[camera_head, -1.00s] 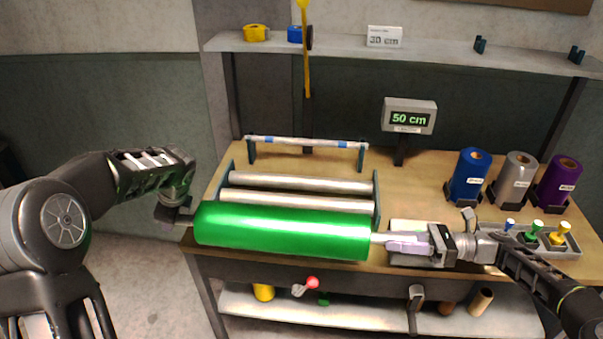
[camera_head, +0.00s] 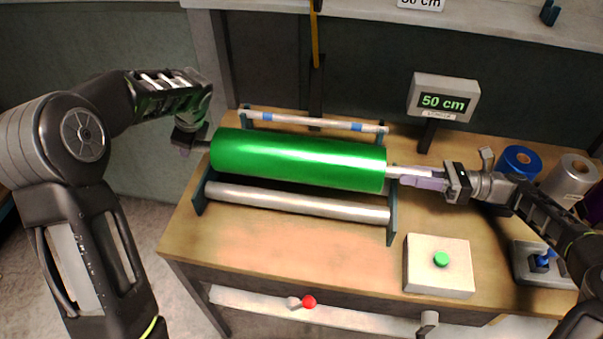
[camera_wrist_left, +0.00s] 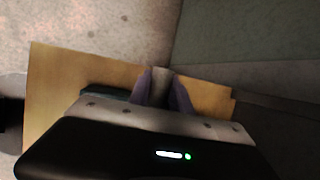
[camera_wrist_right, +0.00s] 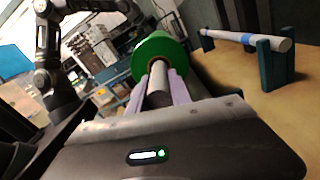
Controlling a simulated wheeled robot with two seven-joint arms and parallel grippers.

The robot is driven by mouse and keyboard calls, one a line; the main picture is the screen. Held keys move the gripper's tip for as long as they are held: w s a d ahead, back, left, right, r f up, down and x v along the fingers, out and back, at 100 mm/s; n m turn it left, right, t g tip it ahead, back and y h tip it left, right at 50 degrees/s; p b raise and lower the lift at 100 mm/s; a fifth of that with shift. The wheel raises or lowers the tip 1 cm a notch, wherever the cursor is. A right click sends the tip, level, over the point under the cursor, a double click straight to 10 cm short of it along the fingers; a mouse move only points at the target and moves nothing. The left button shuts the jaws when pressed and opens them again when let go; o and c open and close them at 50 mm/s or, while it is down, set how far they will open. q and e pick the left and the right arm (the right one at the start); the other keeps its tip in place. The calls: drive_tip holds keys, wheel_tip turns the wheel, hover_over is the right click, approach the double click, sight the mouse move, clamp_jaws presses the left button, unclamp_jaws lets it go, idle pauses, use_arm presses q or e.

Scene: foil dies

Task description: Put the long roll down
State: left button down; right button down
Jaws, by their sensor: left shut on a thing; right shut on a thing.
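The long green foil roll (camera_head: 298,160) lies level between my two grippers. Metal shaft ends stick out of both its ends. My left gripper (camera_head: 190,143) is shut on the left shaft end, which also shows between its fingers in the left wrist view (camera_wrist_left: 160,88). My right gripper (camera_head: 422,178) is shut on the right shaft end; the right wrist view shows the shaft (camera_wrist_right: 158,82) between the fingers and the green roll end (camera_wrist_right: 158,55) beyond. The roll is over the roller stand, covering its back part; the front silver roller (camera_head: 300,203) is visible. I cannot tell whether the roll touches the stand.
Behind the roll is a rack with a white bar (camera_head: 310,122). A display (camera_head: 443,98) reads 50 cm. A white box with a green button (camera_head: 438,278) sits front right. Blue (camera_head: 520,162) and silver (camera_head: 568,178) rolls stand at right. The table (camera_head: 240,245) is clear at front left.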

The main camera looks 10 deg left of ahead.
use_arm(q)
drive_tip(key=shift+s+a+r, duration=0.1)
drive_tip(key=shift+a+r, duration=0.05)
drive_tip(key=shift+r, duration=0.05)
use_arm(e)
drive_tip(key=shift+r, duration=0.25)
use_arm(q)
drive_tip(key=shift+f, duration=0.2)
use_arm(e)
drive_tip(key=shift+f, duration=0.25)
